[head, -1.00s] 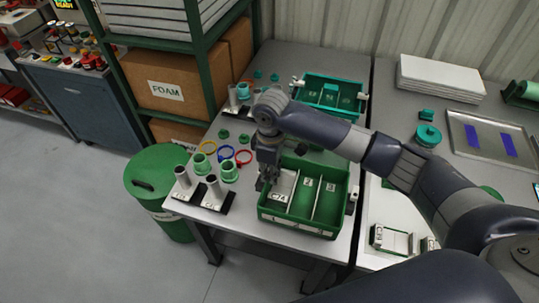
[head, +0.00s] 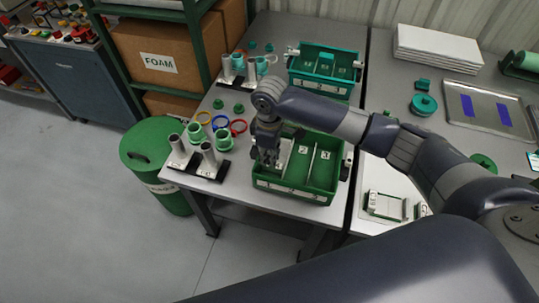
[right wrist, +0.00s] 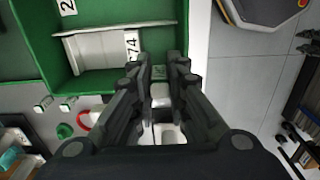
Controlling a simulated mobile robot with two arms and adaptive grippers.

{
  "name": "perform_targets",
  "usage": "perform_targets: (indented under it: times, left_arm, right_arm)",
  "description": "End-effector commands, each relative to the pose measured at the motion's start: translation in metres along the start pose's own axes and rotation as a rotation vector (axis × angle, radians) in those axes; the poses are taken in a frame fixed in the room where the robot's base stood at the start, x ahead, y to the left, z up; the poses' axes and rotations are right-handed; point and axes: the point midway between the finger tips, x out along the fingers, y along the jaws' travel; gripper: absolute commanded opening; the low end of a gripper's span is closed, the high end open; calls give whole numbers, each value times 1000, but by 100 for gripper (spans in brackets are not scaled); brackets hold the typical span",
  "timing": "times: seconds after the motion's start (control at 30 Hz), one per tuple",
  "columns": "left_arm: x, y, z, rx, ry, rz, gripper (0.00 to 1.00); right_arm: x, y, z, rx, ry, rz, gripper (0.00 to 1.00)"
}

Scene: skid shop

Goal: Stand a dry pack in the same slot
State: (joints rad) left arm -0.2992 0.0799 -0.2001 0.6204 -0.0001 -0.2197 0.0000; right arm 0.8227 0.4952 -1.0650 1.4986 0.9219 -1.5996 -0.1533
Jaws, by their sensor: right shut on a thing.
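The near green crate (head: 296,194) has numbered slots split by light dividers. A whitish plate marked C74 (right wrist: 131,45) is in its end slot, on the left in the head view; my gripper partly hides this slot there. My right gripper (head: 266,160) is over the crate's left end, pointing down. It also shows in the right wrist view (right wrist: 165,68), shut on a small pale thing (right wrist: 161,95), perhaps a dry pack. The fingers hide most of that thing. In the wrist view the fingertips overlap the crate's edge; their height above it is unclear. My left gripper is out of view.
Left of the crate are a stand with grey posts (head: 208,154), green collars and coloured rings (head: 238,127). A teal crate (head: 325,88) stands behind. A white holder (head: 387,207) is on the right table. A green bin (head: 153,160) stands by the table's left edge.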

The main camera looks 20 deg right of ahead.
Motion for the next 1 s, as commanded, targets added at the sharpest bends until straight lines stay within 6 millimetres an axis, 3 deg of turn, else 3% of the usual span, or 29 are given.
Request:
perform_targets:
  times: [0.07,0.6,1.0]
  left_arm:
    - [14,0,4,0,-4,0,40]
    - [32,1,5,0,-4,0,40]
    - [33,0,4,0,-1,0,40]
  right_arm:
    - [12,0,0,0,0,1,2]
    - [60,0,0,1,-1,-1,2]
    - [66,0,0,0,0,-1,2]
